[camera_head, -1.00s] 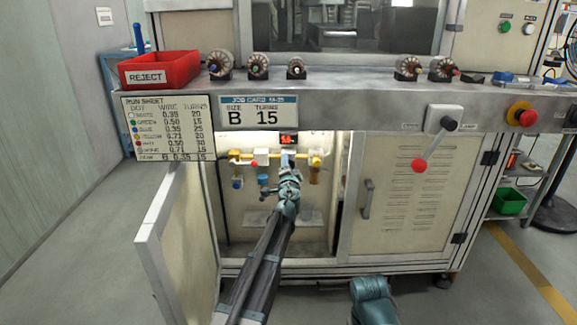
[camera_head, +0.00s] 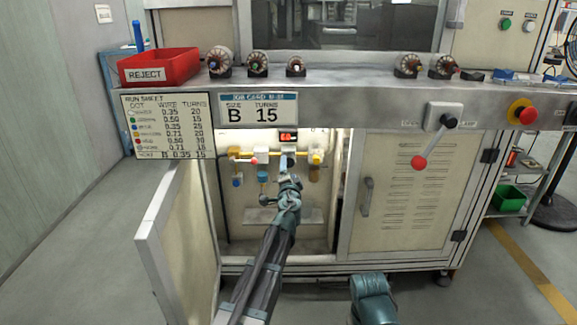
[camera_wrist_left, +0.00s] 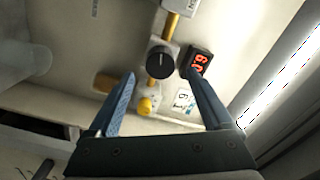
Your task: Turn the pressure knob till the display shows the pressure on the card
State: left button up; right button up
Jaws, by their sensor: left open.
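The black pressure knob (camera_wrist_left: 160,62) sits on a pipe fitting in the left wrist view, a pale line on its face. The display (camera_wrist_left: 199,62) beside it shows red digits, turned and hard to read surely. It is also lit inside the cabinet in the head view (camera_head: 288,136). A small white card (camera_wrist_left: 184,100) with dark figures lies near the display; its figures are turned too. My left gripper (camera_wrist_left: 160,76) is open, its fingers apart on either side below the knob. In the head view my left gripper (camera_head: 288,167) reaches into the open cabinet. My right gripper is out of view.
The open cabinet door (camera_head: 178,240) stands left of my left arm. Yellow pipework (camera_head: 240,154) with valves crosses the cabinet beside the gripper. The job card (camera_head: 258,110) and run sheet (camera_head: 168,126) hang above.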

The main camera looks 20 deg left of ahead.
pick_arm(q)
jog(key=v, duration=0.8)
